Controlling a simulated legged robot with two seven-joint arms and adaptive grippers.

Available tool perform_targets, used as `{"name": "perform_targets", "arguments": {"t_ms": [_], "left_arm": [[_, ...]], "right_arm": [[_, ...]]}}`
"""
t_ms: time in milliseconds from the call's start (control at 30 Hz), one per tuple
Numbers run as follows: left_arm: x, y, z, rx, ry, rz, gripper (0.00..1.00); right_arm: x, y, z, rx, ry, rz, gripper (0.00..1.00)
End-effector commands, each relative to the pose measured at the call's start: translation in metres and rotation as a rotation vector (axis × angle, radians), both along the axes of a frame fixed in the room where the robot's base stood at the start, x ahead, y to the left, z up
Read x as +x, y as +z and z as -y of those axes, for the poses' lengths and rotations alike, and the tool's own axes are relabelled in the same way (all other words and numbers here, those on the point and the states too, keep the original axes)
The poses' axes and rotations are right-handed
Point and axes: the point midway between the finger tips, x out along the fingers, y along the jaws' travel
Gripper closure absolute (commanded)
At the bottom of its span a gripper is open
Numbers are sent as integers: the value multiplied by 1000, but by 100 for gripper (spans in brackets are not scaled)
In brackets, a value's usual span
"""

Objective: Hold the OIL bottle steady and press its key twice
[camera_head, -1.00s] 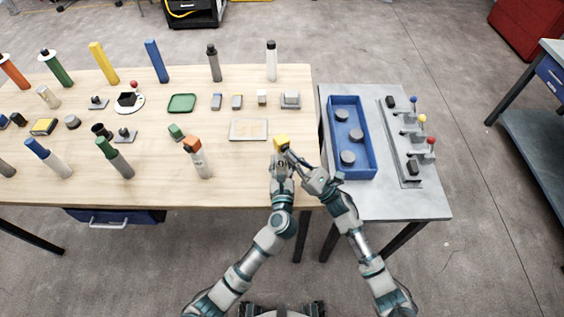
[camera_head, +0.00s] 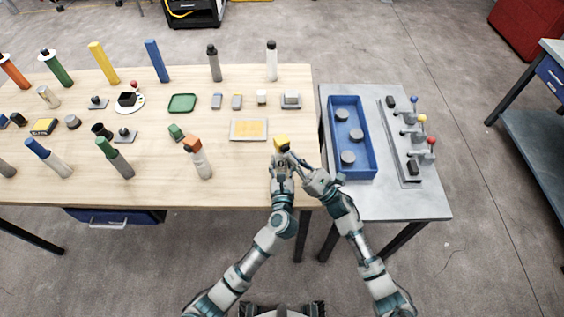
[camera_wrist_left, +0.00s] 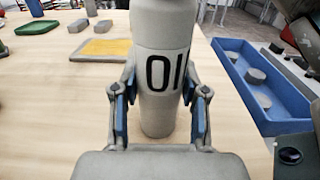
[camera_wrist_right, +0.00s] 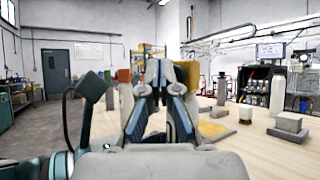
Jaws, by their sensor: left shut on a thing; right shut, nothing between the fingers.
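The OIL bottle (camera_wrist_left: 163,60) is pale, with dark letters partly showing in the left wrist view. Its yellow top (camera_head: 281,143) shows in the head view. My left gripper (camera_wrist_left: 160,100) is shut around the bottle's body, which stands upright on the wooden table. My right gripper (camera_head: 293,156) is shut and empty, with its fingertips close beside the yellow top. In the right wrist view the fingertips (camera_wrist_right: 158,78) show in front of a yellow part (camera_wrist_right: 187,73). I cannot tell whether they touch it. The key itself is not clearly visible.
A flat pad (camera_head: 248,130) with a yellow surface lies behind the bottle. A bottle with an orange top (camera_head: 198,160) stands to the left. A blue tray (camera_head: 369,160) with grey discs and a row of levers (camera_head: 412,150) are on the grey side table.

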Motion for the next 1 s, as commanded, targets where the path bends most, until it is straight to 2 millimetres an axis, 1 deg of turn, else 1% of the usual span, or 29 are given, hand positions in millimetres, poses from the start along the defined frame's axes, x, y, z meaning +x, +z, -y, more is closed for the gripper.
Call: {"name": "perform_targets", "arguments": {"t_ms": [400, 533, 667, 1000], "left_arm": [[0, -2, 0, 1, 1, -4, 100], [0, -2, 0, 1, 1, -4, 100], [0, -2, 0, 1, 1, -4, 100], [0, -2, 0, 0, 0, -4, 100]], "right_arm": [[-38, -1, 20, -1, -1, -1, 100], [-48, -1, 25, -1, -1, -1, 100], [-52, 0, 27, -1, 0, -1, 100], [-52, 0, 27, 0, 0, 0, 100]]}}
